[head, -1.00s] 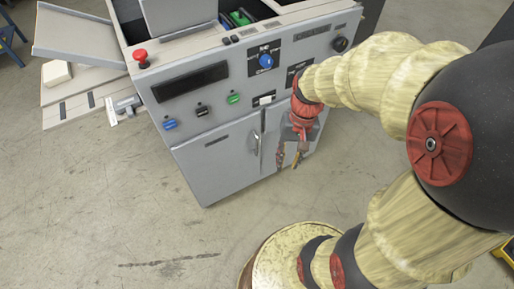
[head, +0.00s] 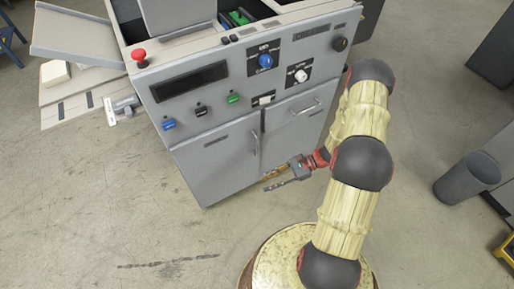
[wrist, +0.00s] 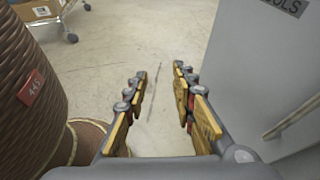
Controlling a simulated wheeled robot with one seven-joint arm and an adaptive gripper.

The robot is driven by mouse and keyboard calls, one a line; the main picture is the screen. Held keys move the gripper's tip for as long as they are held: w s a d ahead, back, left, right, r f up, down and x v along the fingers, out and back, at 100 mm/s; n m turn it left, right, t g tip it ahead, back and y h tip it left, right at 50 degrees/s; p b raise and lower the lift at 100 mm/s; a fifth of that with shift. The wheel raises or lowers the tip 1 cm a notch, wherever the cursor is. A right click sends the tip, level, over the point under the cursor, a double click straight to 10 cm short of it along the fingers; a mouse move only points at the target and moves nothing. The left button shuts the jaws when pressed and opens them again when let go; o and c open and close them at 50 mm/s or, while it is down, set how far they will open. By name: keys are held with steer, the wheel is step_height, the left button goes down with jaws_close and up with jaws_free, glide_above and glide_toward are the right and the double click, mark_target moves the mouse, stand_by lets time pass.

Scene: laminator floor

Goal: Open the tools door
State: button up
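The tools door (head: 210,165) is the grey left door of the machine's cabinet and looks shut. Its upright metal handle (head: 256,143) is near its right edge. In the wrist view, the door (wrist: 255,70) fills the right side with a TOOLS label (wrist: 287,5), and the handle (wrist: 292,118) is at the lower right. My gripper (head: 268,182) is in front of the cabinet, below and right of the handle, pointing left along the front. The wrist view shows its fingers (wrist: 158,97) apart and empty, not touching the handle.
A drawer with a handle (head: 307,107) is at the upper right of the cabinet. A red stop button (head: 139,56) and several switches are above. A grey bin (head: 467,178) stands at the right. A cart (wrist: 40,12) is far off in the wrist view.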

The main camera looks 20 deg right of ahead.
steer(key=w+d+f+m+t, duration=0.2)
steer(key=w+f+m+t, duration=0.45)
steer(key=f, duration=0.25)
step_height(320, 180, up, 3)
steer(key=m+t+h+b, duration=0.2)
steer(key=m+t, duration=0.1)
steer(key=t, duration=0.3)
glide_above(257, 155)
steer(key=shift+w+d+g, duration=0.15)
steer(key=shift+w+g, duration=0.1)
steer(key=shift+w, duration=0.1)
steer(key=c, duration=0.3)
jaws_close()
